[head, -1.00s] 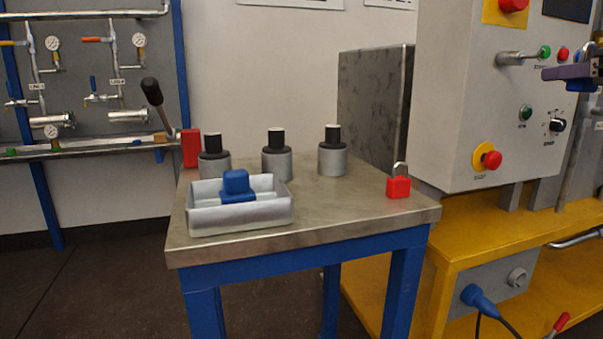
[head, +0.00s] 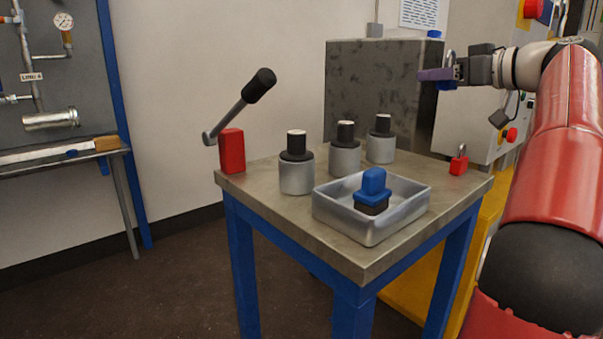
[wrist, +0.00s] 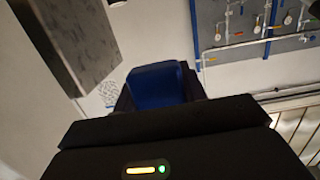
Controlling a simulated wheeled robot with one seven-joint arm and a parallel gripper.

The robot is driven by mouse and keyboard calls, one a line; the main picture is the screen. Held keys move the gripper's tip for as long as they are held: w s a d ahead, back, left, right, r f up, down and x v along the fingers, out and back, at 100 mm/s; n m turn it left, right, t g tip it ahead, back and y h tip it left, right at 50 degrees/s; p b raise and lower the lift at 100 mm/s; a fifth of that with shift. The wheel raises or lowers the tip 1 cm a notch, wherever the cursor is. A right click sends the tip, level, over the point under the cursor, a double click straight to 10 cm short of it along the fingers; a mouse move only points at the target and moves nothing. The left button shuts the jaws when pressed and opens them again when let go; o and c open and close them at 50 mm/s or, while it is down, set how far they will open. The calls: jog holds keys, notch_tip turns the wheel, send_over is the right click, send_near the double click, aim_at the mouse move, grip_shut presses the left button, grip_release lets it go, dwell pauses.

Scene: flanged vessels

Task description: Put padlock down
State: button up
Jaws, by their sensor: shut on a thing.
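My gripper (head: 437,75) is raised at the upper right of the head view, in front of the grey metal box and above the table's height. It is shut on a blue padlock (head: 446,86); its blue body shows below the purple finger and a grey loop like a shackle rises above. In the wrist view the blue body (wrist: 157,86) sits between the dark fingers, clear of any surface. A red padlock (head: 458,165) stands upright at the right corner of the steel-topped table (head: 290,217), apart from my gripper.
A grey tray (head: 372,232) on the table's near side holds a blue-topped piece (head: 373,188). Several grey cylinders with black tops (head: 297,175) stand behind and left of it. A red block (head: 231,152) with a black-knobbed lever stands at the left corner. Bare tabletop lies right of the tray.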

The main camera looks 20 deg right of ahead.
jog(key=f+b, duration=0.3)
jog(key=f, duration=0.7)
jog(key=f+b, duration=0.2)
jog(key=f, duration=0.8)
jog(key=shift+a+b, duration=0.2)
jog(key=shift+b, duration=0.2)
jog(key=shift+f, duration=0.1)
jog(key=o, duration=0.6)
jog(key=shift+f+b, duration=0.1)
jog(key=shift+b, duration=0.2)
jog(key=shift+c, duration=0.2)
jog(key=o, duration=0.4)
jog(key=shift+o, duration=0.2)
jog(key=shift+r+p, duration=0.25)
jog(key=shift+p, duration=0.05)
jog(key=v, duration=1.2)
